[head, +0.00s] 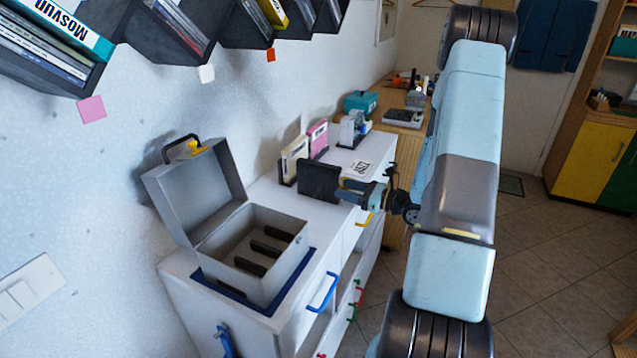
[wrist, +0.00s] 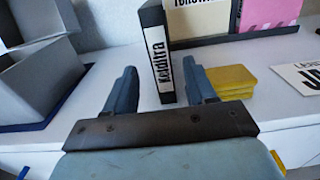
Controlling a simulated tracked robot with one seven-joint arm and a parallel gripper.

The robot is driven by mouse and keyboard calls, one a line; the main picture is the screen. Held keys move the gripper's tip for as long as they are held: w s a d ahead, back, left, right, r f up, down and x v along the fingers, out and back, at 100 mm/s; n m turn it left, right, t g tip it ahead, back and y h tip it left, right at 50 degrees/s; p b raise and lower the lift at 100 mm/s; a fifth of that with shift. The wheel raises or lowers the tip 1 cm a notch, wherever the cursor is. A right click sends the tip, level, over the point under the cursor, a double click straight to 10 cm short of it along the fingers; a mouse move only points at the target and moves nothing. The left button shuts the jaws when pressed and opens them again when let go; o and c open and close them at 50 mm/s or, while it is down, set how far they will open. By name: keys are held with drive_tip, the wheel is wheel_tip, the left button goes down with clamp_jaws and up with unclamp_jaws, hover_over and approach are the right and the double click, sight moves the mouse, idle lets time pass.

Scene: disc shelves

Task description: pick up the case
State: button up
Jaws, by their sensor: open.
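A black case (wrist: 156,50) with a white lettered spine stands upright in the wrist view. In the head view it appears as a dark panel (head: 318,181) on the white cabinet. My gripper (wrist: 158,88) is open, with one finger on each side of the case's spine in the wrist view. Gaps show on both sides, and the right finger is nearer the spine. In the head view my gripper (head: 348,190) is just right of the case. Whether the fingertips overlap the case in depth is hard to tell.
An open grey box (head: 283,222) with dark slots stands left on the cabinet (head: 322,240). Yellow pieces (wrist: 230,80) lie stacked beside the right finger. A lettered card (wrist: 300,75) is further right. Upright cases (head: 318,138) stand behind. Wall shelves (head: 165,30) hang above.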

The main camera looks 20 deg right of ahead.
sight(340, 186)
drive_tip(key=shift+x, duration=2.85)
drive_tip(key=shift+w+d, duration=0.1)
drive_tip(key=shift+d, duration=0.05)
clamp_jaws()
